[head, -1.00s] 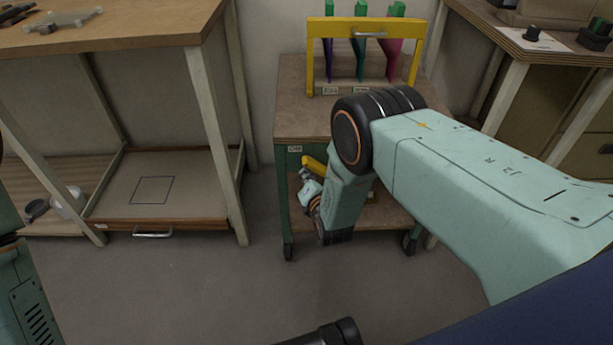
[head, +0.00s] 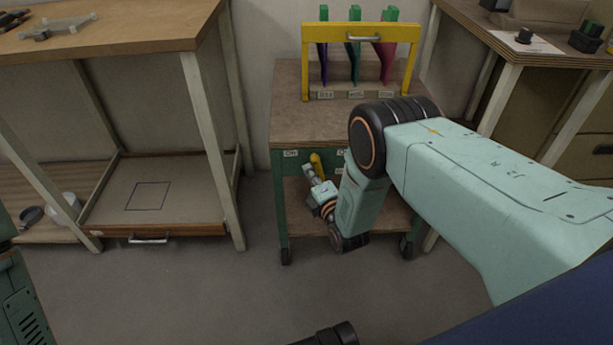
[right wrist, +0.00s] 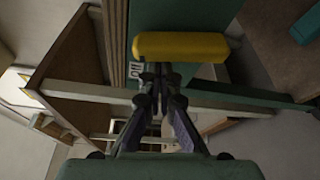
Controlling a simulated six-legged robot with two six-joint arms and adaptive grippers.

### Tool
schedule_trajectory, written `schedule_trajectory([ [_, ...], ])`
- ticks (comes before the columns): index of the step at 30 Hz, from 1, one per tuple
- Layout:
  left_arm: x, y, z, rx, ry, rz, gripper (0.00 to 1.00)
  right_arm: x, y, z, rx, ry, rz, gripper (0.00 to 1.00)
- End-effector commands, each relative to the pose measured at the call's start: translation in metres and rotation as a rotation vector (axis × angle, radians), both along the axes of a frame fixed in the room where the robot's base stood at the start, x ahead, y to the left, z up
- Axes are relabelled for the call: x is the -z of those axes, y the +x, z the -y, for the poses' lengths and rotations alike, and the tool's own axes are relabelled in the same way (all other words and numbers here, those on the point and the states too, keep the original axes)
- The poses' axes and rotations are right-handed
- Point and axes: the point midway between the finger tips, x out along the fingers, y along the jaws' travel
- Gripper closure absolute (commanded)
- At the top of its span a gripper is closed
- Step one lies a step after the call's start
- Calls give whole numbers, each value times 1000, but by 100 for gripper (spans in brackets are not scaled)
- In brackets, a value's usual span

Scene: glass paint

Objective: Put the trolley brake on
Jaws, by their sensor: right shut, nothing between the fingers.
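The trolley (head: 283,215) has a green frame, a brown wooden top and dark castors, and stands against the wall. A yellow lever (head: 316,161) is on its front, near upright. My right gripper (head: 308,172) is shut and empty, just left of the lever. In the right wrist view the yellow lever (right wrist: 181,46) lies across just beyond the fingertips (right wrist: 158,70); I cannot tell whether they touch. My left gripper is out of view.
A yellow rack (head: 308,62) with several coloured pieces stands on the trolley top. A wooden bench (head: 125,30) with a low drawer (head: 195,213) is at left, another bench (head: 570,58) at right. The floor (head: 190,285) in front is clear.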

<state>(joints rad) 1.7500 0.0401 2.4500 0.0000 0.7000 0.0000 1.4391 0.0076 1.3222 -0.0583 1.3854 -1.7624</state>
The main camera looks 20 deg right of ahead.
Motion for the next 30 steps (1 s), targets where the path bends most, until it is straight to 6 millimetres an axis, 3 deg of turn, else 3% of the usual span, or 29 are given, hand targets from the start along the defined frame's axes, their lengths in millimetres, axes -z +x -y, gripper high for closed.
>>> schedule_trajectory([
  [12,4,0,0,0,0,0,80,-6,-5,17,1,352,100,100],
  [30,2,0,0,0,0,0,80,-8,-8,29,2,342,98,100],
])
